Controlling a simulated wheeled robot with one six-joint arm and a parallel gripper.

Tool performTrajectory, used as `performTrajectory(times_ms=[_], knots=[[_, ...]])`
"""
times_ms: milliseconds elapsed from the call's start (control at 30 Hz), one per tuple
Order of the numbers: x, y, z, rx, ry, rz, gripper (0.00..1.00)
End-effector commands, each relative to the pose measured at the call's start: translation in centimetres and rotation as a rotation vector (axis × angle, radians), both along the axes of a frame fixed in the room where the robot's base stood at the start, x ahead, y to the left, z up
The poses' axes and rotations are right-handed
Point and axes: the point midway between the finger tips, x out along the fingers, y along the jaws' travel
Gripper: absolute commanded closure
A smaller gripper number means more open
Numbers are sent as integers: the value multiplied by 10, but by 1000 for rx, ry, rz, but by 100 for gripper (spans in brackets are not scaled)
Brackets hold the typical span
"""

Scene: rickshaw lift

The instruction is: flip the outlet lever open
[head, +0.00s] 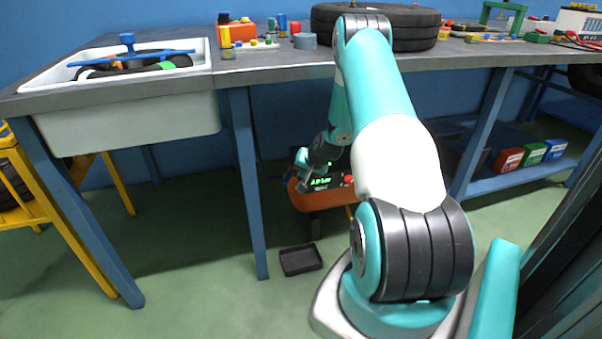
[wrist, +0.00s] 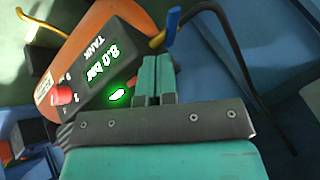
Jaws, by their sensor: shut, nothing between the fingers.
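The compressor (head: 322,200) is an orange tank with a dark panel under the workbench. In the wrist view its panel (wrist: 98,62) reads "TANK 8.0 bar", with a red knob (wrist: 62,95) and a lit green spot (wrist: 118,95). A small blue lever (wrist: 172,24), apparently the outlet lever, stands at the panel's right end where a black hose leaves. My gripper (wrist: 153,60) is shut and empty, its teal fingertips just below the lever in the picture, with a gap visible.
The workbench (head: 270,68) spans above the compressor, with a blue leg (head: 246,185) to its left. A black tray (head: 300,259) lies on the floor in front. A shelf (head: 515,178) with coloured boxes is at right. The floor at left front is clear.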

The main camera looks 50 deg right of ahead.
Motion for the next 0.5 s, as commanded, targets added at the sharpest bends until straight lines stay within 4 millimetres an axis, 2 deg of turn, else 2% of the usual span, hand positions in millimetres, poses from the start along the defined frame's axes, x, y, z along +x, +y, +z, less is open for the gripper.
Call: performTrajectory(times_ms=[33, 200, 500], knots=[[6, -1, -12, -1, 1, 3, 100], [25, -6, -38, -1, 2, 3, 100], [43, -11, -61, 0, 4, 0, 100]])
